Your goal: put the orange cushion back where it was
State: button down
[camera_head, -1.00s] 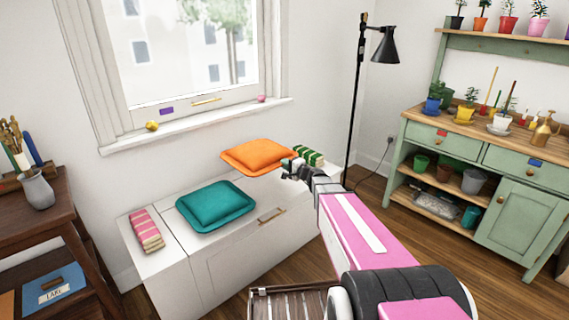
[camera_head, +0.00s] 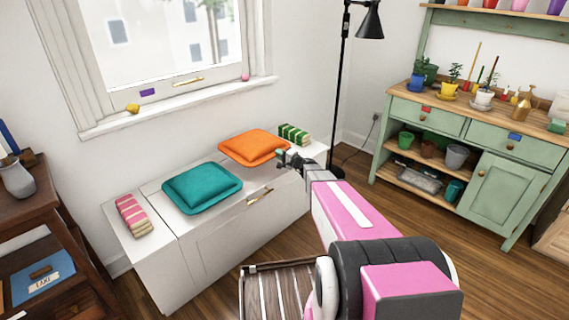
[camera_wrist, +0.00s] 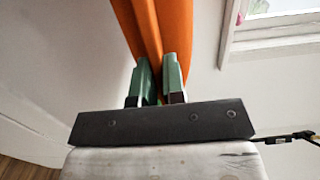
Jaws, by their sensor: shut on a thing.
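The orange cushion (camera_head: 253,146) is at the right part of the white bench (camera_head: 216,266) under the window, right of the teal cushion (camera_head: 203,187). My gripper (camera_head: 283,157) is at its right edge. In the wrist view my gripper's green fingers (camera_wrist: 158,80) are shut on the orange cushion (camera_wrist: 165,25), pinching its edge. I cannot tell whether the cushion's underside touches the bench top. The teal cushion lies flat on the bench top, just left of the orange one.
A folded pink striped cloth (camera_head: 133,215) lies at the bench's left end, a green striped one (camera_head: 294,134) at its right end. A black floor lamp (camera_head: 340,85) stands right of the bench. A slatted wooden item (camera_head: 285,292) stands in front.

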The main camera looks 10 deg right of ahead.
jog(key=w+d+f, duration=0.1)
jog(key=d, duration=0.1)
jog(key=w+d+f, duration=0.1)
jog(key=d+f, duration=0.1)
jog(key=shift+w, duration=0.15)
jog(key=shift+f, duration=1.9)
jog(key=c, duration=1.2)
grip_release()
jog(key=shift+f, duration=0.15)
